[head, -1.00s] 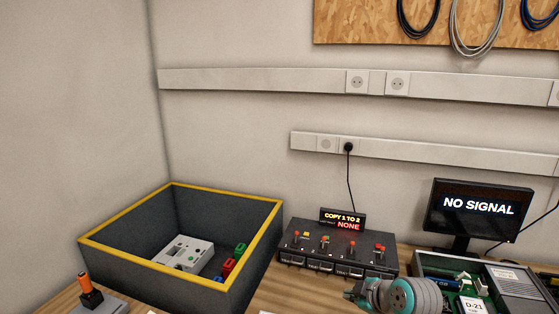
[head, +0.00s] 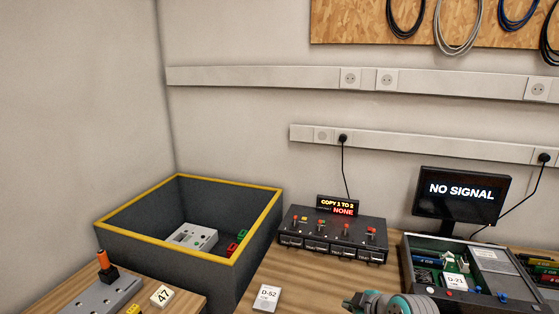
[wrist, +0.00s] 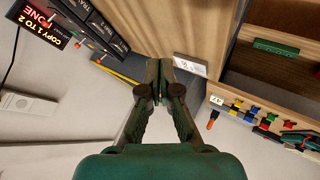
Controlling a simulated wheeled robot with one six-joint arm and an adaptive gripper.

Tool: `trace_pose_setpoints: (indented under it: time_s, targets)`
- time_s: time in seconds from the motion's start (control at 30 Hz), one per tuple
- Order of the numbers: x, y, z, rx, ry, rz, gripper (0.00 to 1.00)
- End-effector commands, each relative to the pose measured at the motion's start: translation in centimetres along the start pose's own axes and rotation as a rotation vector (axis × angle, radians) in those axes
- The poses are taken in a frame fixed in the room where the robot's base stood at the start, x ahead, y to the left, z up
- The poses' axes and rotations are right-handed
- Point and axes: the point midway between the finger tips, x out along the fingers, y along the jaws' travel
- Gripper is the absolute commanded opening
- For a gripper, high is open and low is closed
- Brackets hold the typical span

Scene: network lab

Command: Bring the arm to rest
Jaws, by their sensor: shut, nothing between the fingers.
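My gripper (wrist: 166,68) shows in the wrist view with its two dark green fingers together and nothing between them. It is in free air, with the wooden bench and a small white card beyond its tips. In the head view, part of my teal and grey arm (head: 395,303) shows at the bottom edge, in front of the copy station and the open device. The rest of the arm is out of that view.
A yellow-rimmed grey bin (head: 112,228) stands at left. The copy station (head: 330,236) reads "COPY 1 TO 2 / NONE". A monitor (head: 462,193) reads "NO SIGNAL" behind an open device (head: 420,283). Card D-52 (head: 266,297) lies on the bench.

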Motion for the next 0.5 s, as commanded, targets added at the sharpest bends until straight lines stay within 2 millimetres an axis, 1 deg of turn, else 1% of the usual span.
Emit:
trace_pose_setpoints:
  time_s: [0.03,0.17,0.33,0.47,0.5]
  targets:
    - [0.2,-0.7,0.4,0.012,-0.001,0.004,0.0]
    - [0.6,-2.2,1.4,0.051,-0.002,0.022,0.0]
    - [1.2,-5.1,3.2,0.12,-0.002,0.054,0.0]
    - [1.4,-8.5,5.3,0.196,-0.002,0.091,0.0]
    - [1.3,-9.7,6.0,0.223,-0.002,0.105,0.0]
